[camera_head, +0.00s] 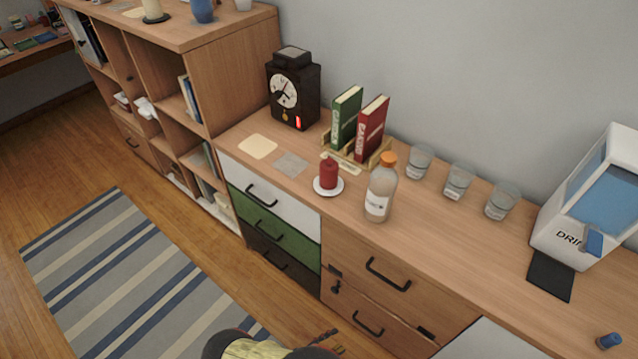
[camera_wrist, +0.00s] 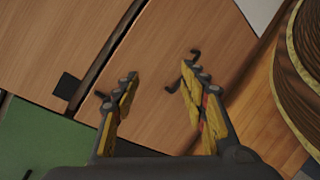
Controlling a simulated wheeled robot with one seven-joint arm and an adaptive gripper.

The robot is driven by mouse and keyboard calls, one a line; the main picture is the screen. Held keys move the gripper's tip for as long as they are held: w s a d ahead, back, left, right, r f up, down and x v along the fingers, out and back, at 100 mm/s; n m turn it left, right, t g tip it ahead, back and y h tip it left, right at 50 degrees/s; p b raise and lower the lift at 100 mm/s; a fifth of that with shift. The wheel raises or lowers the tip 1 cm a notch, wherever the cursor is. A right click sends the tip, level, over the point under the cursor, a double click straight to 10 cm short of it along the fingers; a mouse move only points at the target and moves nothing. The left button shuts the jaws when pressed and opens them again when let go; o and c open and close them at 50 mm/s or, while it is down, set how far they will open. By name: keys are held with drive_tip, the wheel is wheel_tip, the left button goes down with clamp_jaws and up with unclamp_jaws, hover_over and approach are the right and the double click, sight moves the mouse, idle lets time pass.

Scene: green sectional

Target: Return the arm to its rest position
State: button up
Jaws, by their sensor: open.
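My gripper (camera_wrist: 160,82) shows in the wrist view with its two yellow-and-dark fingers spread apart and nothing between them. It points toward wooden cabinet fronts (camera_wrist: 165,40), with a small dark hook-like fitting (camera_wrist: 194,53) beyond the right fingertip. No object is held. In the head view, a yellow-and-black piece at the bottom edge appears to be part of my arm; the jaws cannot be made out there.
The sideboard (camera_head: 440,235) carries a bottle (camera_head: 380,193), red candle (camera_head: 329,174), books (camera_head: 370,128), clock (camera_head: 293,90), several glasses (camera_head: 458,182) and a drink dispenser (camera_head: 590,205). Open floor and a striped rug (camera_head: 130,280) lie left. A round wooden object (camera_wrist: 302,60) stands at right in the wrist view.

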wheel_tip(320, 180, up, 37)
drive_tip(key=a+m+g+y+p, duration=0.3)
drive_tip(key=m+g+y, duration=0.4)
drive_tip(key=g, duration=0.4)
drive_tip(key=s+d+r+m+t+y+p, duration=0.1)
drive_tip(key=d+r, duration=0.4)
drive_tip(key=r, duration=0.6)
drive_tip(key=s+d+r+m+t+y+p, duration=0.1)
drive_tip(key=d+r+m+t+y, duration=0.2)
drive_tip(key=d+r, duration=0.3)
drive_tip(key=d+r+m+t+y+p, duration=0.2)
drive_tip(key=d+r, duration=0.4)
drive_tip(key=r, duration=1)
drive_tip(key=shift+s+d+r+m+t+y, duration=0.2)
drive_tip(key=shift+s+m+t+y, duration=0.15)
drive_tip(key=shift+m+t, duration=0.65)
